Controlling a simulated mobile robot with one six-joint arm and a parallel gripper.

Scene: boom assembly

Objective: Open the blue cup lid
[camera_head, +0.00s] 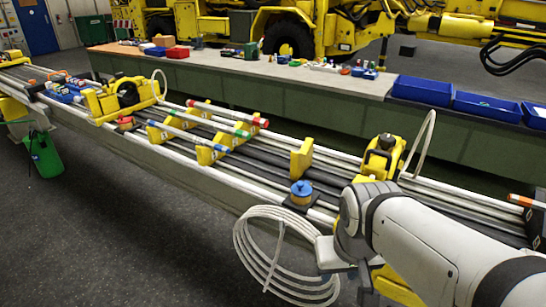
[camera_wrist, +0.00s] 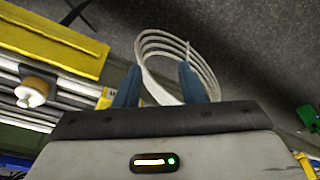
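The blue cup (camera_head: 301,196) stands upright on a small dark square plate on the boom rails, near the middle of the head view. Its blue lid (camera_head: 301,186) appears to be on top. My gripper (camera_wrist: 159,72) shows in the wrist view as two blue fingers set well apart, with nothing held between them. In the head view my arm reaches in from the lower right, and its wrist is right of and in front of the cup. The fingertips are not clear there. I cannot make out the blue cup in the wrist view.
A coiled white hose (camera_head: 270,262) hangs beside the boom near my wrist and shows behind the fingers in the wrist view (camera_wrist: 165,50). A yellow block (camera_head: 301,158) and a yellow clamp (camera_head: 380,158) stand near the cup. A workbench (camera_head: 240,72) with blue bins (camera_head: 487,106) runs behind.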

